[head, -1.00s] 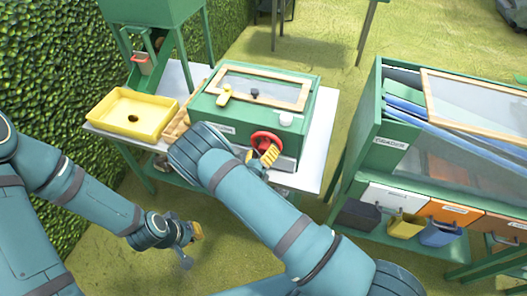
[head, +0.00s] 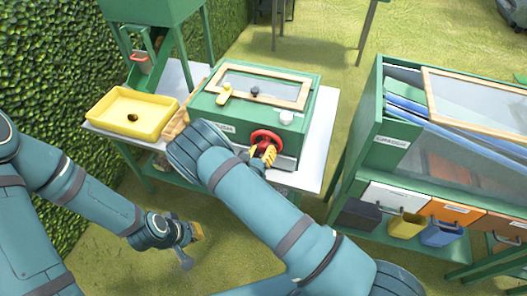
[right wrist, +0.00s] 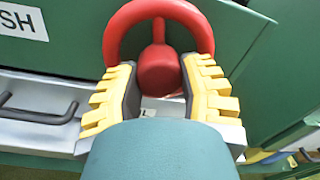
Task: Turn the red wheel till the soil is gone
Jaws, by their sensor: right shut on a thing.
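The red wheel (head: 267,136) is on the front of a green box (head: 213,125) with a wood-framed clear lid (head: 262,86). In the right wrist view, the wheel's rim (right wrist: 158,10) arches above a red knob (right wrist: 158,70). My right gripper (head: 268,154) is at the wheel's lower part; its yellow fingers (right wrist: 157,95) close around the knob from both sides. I cannot make out soil through the lid. My left gripper (head: 190,240) hangs low over the grass, away from the box; its jaw state is unclear.
A yellow tray (head: 104,116) stands left of the box on the pale table (head: 318,125). A silver drawer with a dark handle (right wrist: 38,113) lies below the wheel. A green cabinet with coloured bins (head: 440,205) stands at right, with grass between.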

